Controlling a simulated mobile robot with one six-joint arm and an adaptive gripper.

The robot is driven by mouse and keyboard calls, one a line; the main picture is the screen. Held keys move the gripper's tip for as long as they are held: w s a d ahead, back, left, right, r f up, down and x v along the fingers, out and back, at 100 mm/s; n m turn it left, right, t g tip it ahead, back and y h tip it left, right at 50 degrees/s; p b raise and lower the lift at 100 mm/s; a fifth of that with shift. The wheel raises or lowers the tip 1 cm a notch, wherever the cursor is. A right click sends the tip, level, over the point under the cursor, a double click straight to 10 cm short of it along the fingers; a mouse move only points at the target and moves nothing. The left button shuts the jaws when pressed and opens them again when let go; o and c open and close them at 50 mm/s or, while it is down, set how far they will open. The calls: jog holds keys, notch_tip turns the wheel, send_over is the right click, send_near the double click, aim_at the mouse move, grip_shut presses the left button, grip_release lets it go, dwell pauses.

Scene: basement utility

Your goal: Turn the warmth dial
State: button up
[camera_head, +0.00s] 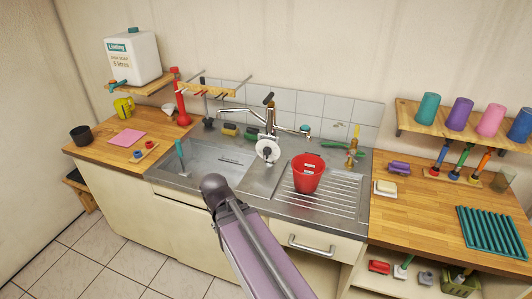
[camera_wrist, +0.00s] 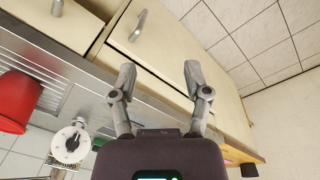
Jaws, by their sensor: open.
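A white round dial (camera_head: 267,150) with a dark centre and a small metal handle stands at the back of the steel sink unit, in front of the tap; I take it to be the warmth dial. It also shows in the wrist view (camera_wrist: 70,145), at the lower left. My gripper (camera_wrist: 159,72) is open and empty in the wrist view, its two fingers spread over the cabinet fronts and apart from the dial. In the head view my arm rises in front of the sink, and I cannot make out the fingers there.
A red bucket (camera_head: 308,173) stands on the drainboard, right of the dial. The tap (camera_head: 269,118) rises behind the dial. The sink basin (camera_head: 205,163) is left of it. A teal rack (camera_head: 490,232) lies on the right wooden counter. Tiled floor is clear at front left.

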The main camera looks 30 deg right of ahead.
aim_at(265, 150)
jog(key=w+d+m+t+h+b, duration=0.2)
jog(key=w+d+h+b, duration=0.1)
jog(key=w+d+b, duration=0.1)
jog(key=w+d+f+m+t+h+b, duration=0.1)
jog(key=w+d+m+t+h+b, duration=0.1)
jog(key=d, duration=0.6)
jog(key=w+d+f+m+t+h+b, duration=0.1)
jog(key=w+d+m+h+b, duration=0.3)
jog(key=w, duration=0.4)
jog(key=shift+w+d+f+t+h+b, duration=0.2)
jog(key=shift+d+t+h+b, duration=0.15)
jog(key=shift+d+b, duration=0.3)
jog(key=shift+w+d+f+t+h+b, duration=0.15)
jog(key=shift+d+t+h+b, duration=0.15)
jog(key=shift+d+b, duration=0.35)
jog(key=w+d+r+t+h+b, duration=0.2)
jog(key=w+d+t+b, duration=0.1)
jog(key=w+t+b, duration=0.2)
jog(key=shift+w+r+m+b, duration=0.2)
jog(key=shift+w+m+b, duration=0.2)
jog(key=shift+w, duration=0.35)
jog(key=shift+d+h, duration=0.1)
jog(key=shift+h, duration=0.25)
jog(key=x, duration=1.3)
jog(key=shift+w+d+f, duration=0.1)
jog(key=shift+w+d, duration=0.15)
